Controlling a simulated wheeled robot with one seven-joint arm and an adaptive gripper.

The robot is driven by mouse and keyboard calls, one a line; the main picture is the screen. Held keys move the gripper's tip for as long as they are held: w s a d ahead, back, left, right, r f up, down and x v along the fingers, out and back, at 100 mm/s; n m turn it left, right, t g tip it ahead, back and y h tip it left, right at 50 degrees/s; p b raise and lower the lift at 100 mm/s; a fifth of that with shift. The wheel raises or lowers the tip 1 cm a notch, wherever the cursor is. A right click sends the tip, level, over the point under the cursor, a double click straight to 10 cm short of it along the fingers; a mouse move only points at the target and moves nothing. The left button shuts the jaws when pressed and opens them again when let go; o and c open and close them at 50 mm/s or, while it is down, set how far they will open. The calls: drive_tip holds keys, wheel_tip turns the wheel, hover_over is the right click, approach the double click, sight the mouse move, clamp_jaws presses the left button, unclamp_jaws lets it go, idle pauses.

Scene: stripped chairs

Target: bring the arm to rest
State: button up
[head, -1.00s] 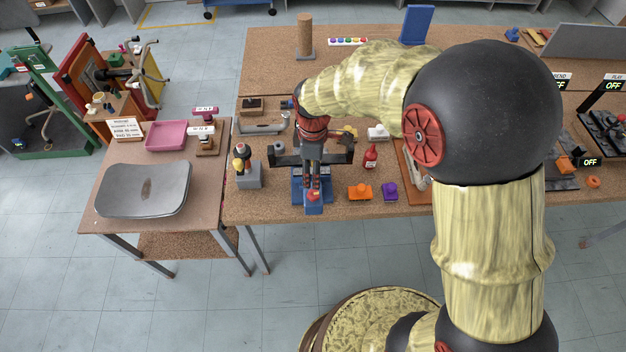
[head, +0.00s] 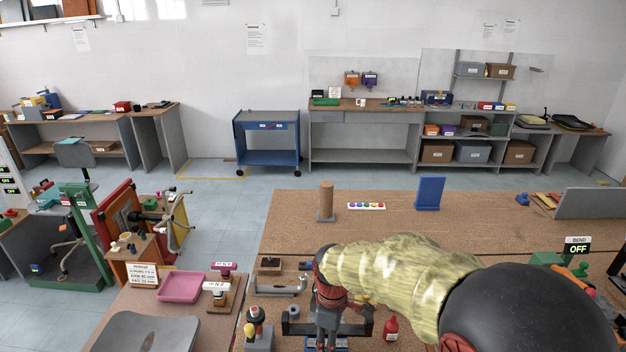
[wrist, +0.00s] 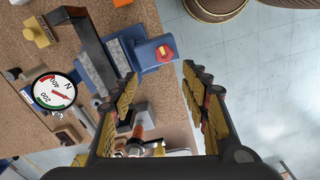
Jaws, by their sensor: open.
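My gripper (head: 327,338) hangs low over the front part of the cork-topped bench (head: 345,222), near the bottom of the head view. In the wrist view my gripper (wrist: 160,78) has its two fingers spread wide, with nothing held between them. Beyond the fingertips is a blue fixture (wrist: 128,45) with a red knob (wrist: 165,52). Whether a finger touches the fixture cannot be told. My arm reaches in from the lower right of the head view and hides part of the bench.
A round dial gauge (wrist: 53,91) and a dark bar (wrist: 92,55) lie close by. On the bench stand a red bottle (head: 391,328), a wooden cylinder (head: 326,200) and a blue panel (head: 429,193). A pink tray (head: 181,287) is on the side table. The bench's middle back is mostly clear.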

drive_tip(key=s+d+r+m+t+b, duration=0.2)
drive_tip(key=s+d+m+b, duration=0.4)
drive_tip(key=s, duration=0.4)
drive_tip(key=s+d+r+m+t+b, duration=0.3)
drive_tip(key=s+d+r+m+b, duration=0.2)
drive_tip(key=s+d+m+b, duration=0.2)
drive_tip(key=s+d+m, duration=0.1)
drive_tip(key=s, duration=0.1)
drive_tip(key=shift+s+d+t, duration=0.15)
drive_tip(key=shift+s+t, duration=0.15)
drive_tip(key=shift+s, duration=0.1)
